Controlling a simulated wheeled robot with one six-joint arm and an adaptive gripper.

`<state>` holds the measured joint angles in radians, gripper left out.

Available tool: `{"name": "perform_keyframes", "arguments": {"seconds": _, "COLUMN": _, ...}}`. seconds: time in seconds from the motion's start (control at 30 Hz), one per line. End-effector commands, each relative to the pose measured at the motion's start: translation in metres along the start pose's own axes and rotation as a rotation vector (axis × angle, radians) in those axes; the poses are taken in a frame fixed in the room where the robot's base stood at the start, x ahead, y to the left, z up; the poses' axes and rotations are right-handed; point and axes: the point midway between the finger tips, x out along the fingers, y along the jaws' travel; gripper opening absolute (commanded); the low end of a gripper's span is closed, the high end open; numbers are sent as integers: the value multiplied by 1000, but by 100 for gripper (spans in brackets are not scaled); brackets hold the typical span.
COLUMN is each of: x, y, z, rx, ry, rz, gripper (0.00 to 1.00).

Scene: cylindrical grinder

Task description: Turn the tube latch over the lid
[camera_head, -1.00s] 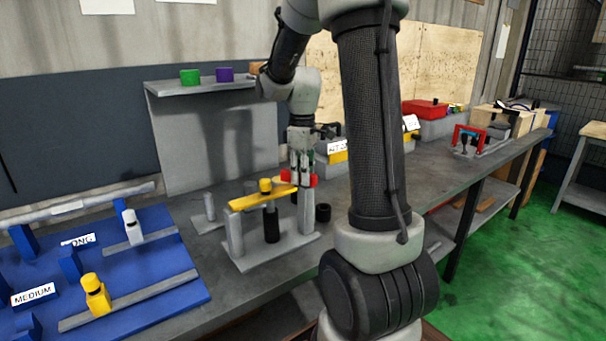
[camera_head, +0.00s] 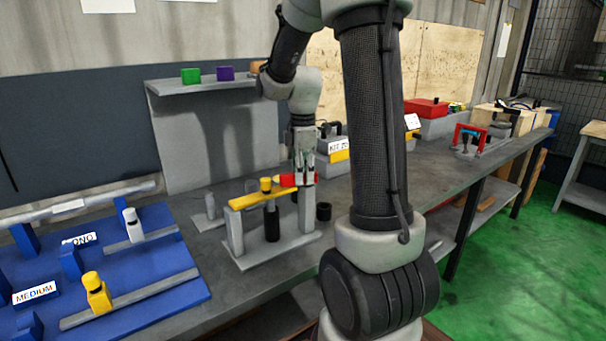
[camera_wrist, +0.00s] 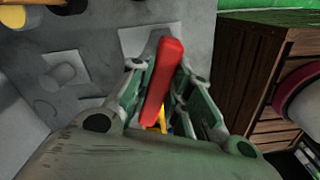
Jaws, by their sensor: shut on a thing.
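The tube fixture stands on a grey base plate (camera_head: 285,248) on the bench. A yellow bar (camera_head: 243,201), apparently the lid, lies across the grey posts. My gripper (camera_head: 304,178) points down and is shut on the latch. In the wrist view the red latch (camera_wrist: 164,78) lies between my fingers, with a bit of yellow below. The fingers hide part of the latch.
A blue board (camera_head: 150,270) with holders lies at the left. A shelf (camera_head: 200,87) with green and purple blocks is behind. Grey boxes (camera_head: 333,168) stand behind my gripper. Bench front is clear.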

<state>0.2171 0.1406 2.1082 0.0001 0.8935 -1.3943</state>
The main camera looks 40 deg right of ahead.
Motion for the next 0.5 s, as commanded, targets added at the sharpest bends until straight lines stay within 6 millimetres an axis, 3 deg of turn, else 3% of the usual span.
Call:
{"name": "perform_keyframes", "arguments": {"seconds": 0.4, "x": -1, "y": 1, "z": 0, "rx": -7, "ry": 0, "rz": 4, "gripper": 0}}
{"name": "perform_keyframes", "arguments": {"seconds": 0.43, "x": -1, "y": 1, "z": 0, "rx": -7, "ry": 0, "rz": 4, "gripper": 21}}
{"name": "perform_keyframes", "arguments": {"seconds": 0.5, "x": -1, "y": 1, "z": 0, "rx": -7, "ry": 0, "rz": 4, "gripper": 34}}
